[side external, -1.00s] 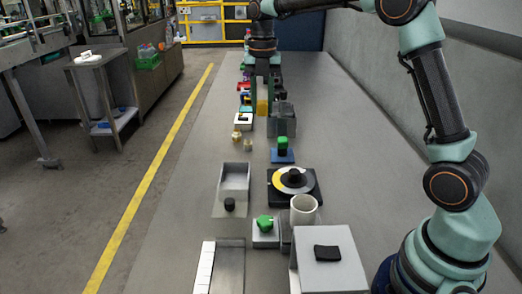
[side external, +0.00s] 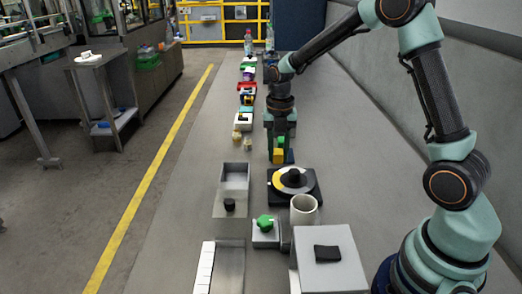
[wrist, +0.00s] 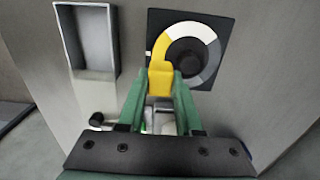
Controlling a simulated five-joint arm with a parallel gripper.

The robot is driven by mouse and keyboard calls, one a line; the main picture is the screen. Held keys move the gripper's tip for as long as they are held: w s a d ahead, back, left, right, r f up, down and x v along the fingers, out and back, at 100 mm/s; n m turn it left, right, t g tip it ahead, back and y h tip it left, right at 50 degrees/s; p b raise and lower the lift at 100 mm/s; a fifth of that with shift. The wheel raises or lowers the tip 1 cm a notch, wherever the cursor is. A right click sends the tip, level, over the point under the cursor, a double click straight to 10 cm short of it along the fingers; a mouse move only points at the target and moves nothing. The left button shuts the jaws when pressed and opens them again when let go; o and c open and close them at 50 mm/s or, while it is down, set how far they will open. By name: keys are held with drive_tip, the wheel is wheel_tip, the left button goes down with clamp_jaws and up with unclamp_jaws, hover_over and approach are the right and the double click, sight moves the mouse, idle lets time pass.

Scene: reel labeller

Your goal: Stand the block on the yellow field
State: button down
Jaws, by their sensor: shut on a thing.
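My gripper (side external: 279,150) is shut on a yellow block (side external: 279,156), which sits between the green fingers in the wrist view (wrist: 160,82). The round disc (wrist: 215,62) lies on a black square plate (side external: 313,197) and has yellow, white and grey parts around a black hub (wrist: 189,60). The yellow field (wrist: 164,44) is on the disc's left side in the wrist view. There the block overlaps the disc's near left edge, at the end of the yellow field. In the side view the block is just beyond the disc's far edge. Its height above the plate is hard to tell.
An open grey tray (side external: 235,176) with a black knob (side external: 229,204) lies left of the plate. A white cup (side external: 304,210), a green knob (side external: 265,223) and a grey box (side external: 328,265) stand nearer. Several small items line the far bench.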

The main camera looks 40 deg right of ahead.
sight(277, 180)
drive_tip(key=shift+f, duration=3.2)
drive_tip(key=c, duration=0.9)
unclamp_jaws()
drive_tip(key=shift+f, duration=0.15)
drive_tip(key=shift+o, duration=0.2)
